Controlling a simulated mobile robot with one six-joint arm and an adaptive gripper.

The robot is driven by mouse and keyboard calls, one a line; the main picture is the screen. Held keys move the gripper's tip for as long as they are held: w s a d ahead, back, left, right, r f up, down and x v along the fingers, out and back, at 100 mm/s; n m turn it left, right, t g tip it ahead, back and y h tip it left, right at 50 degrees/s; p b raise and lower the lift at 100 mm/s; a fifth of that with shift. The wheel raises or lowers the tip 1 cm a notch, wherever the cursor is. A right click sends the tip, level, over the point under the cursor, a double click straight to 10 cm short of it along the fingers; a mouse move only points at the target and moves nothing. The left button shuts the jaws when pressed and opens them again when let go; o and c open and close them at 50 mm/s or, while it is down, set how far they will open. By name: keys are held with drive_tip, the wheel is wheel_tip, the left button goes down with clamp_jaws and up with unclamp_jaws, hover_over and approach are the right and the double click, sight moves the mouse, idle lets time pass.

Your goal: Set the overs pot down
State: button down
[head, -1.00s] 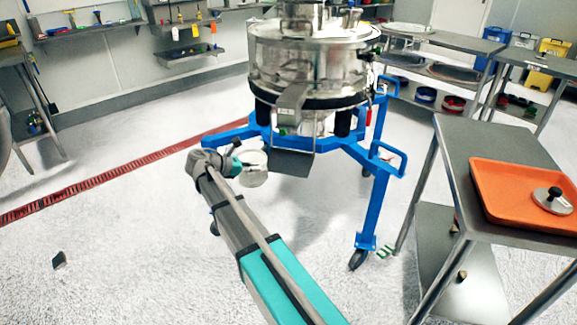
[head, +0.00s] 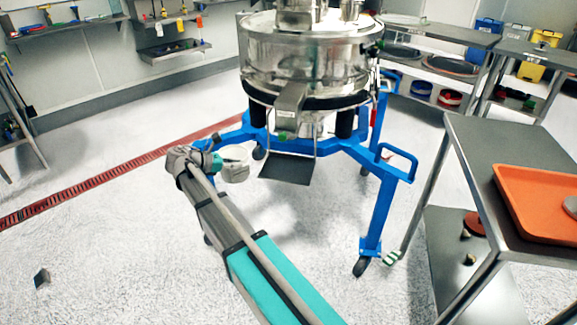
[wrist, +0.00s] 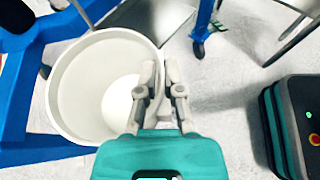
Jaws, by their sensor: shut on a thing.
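The overs pot (head: 235,170) is a pale, round, open pot. In the head view it is beside the left of the dark plate (head: 287,170) hanging below the sifter's chute (head: 289,100). In the wrist view the pot (wrist: 62,95) seems upright, with a pale, empty-looking inside. My gripper (wrist: 164,78) is shut on its right rim. In the head view the gripper (head: 217,163) is at the pot's left and its fingers are hardly visible. The pot's underside is hidden, and I cannot tell its height above the floor.
The sifter's blue wheeled frame (head: 375,215) stands behind and right of the pot and shows close by in the wrist view (wrist: 18,75). A steel table (head: 475,160) with an orange tray (head: 535,195) is at right. Pale floor (head: 110,250) at left is mostly clear.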

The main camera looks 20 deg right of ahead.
drive_tip(key=shift+w+a, duration=0.15)
drive_tip(key=shift+w, duration=0.05)
drive_tip(key=w+d, duration=0.1)
drive_tip(key=d, duration=1.7)
drive_tip(key=shift+w+d, duration=0.15)
drive_tip(key=shift+w, duration=0.15)
drive_tip(key=shift+f+b, duration=1.8)
drive_tip(key=shift+f, duration=0.1)
drive_tip(key=c, duration=0.8)
unclamp_jaws()
drive_tip(key=shift+r, duration=0.2)
